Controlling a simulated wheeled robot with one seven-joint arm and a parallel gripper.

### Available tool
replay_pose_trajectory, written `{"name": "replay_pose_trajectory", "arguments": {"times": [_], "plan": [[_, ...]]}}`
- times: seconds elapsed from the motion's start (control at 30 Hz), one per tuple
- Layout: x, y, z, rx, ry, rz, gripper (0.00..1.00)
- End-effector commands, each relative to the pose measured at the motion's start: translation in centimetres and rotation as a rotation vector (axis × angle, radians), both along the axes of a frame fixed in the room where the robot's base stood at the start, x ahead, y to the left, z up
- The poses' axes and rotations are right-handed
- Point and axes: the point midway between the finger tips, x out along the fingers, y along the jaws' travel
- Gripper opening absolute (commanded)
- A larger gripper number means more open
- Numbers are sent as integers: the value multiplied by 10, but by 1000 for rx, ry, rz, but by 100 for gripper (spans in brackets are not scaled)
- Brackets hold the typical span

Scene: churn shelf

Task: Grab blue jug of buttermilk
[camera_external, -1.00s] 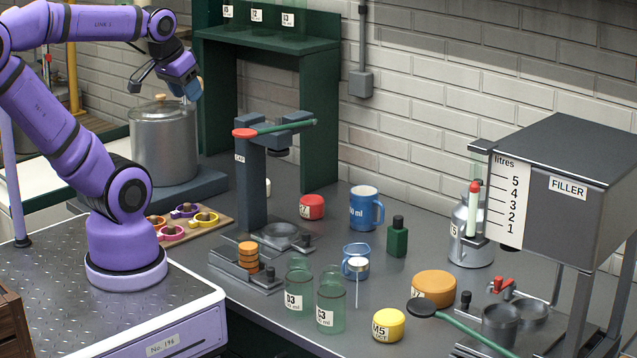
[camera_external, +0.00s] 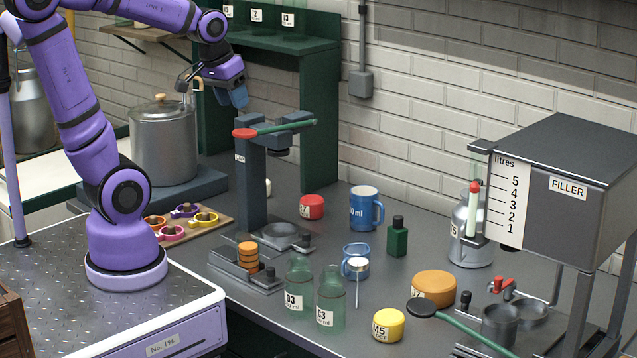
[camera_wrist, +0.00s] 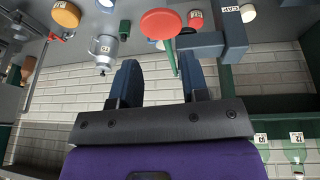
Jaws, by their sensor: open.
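The blue jug (camera_external: 363,212) with a white "ml" label stands upright on the grey bench, right of the capping stand, its handle on its right side. A smaller blue-banded measuring cup (camera_external: 356,254) stands in front of it. My gripper (camera_external: 236,98) is open and empty, high above the bench at the back left, near the green shelf and well left of the jug. In the wrist view, the blue fingers of my gripper (camera_wrist: 160,70) are apart with nothing held between them. I cannot clearly make out the jug in that view.
The capping stand (camera_external: 250,180) with a red-ended lever rises between my gripper and the jug. A green bottle (camera_external: 397,238) is right of the jug, and a red jar (camera_external: 311,207) is left of it. Glass bottles (camera_external: 330,302) stand in front. The filler (camera_external: 565,190) is at right.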

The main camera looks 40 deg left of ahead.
Motion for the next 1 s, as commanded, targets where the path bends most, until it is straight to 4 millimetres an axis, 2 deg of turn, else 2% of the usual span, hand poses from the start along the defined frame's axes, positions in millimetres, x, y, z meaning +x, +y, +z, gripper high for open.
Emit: {"name": "replay_pose_trajectory", "arguments": {"times": [0.2, 0.5, 0.73, 1.0], "plan": [[43, -42, -33, -13, 82, -20, 42], [83, -103, -90, -5, 176, -33, 42], [101, -157, -151, 24, 247, -39, 42], [104, -214, -225, 73, 307, -45, 42]]}}
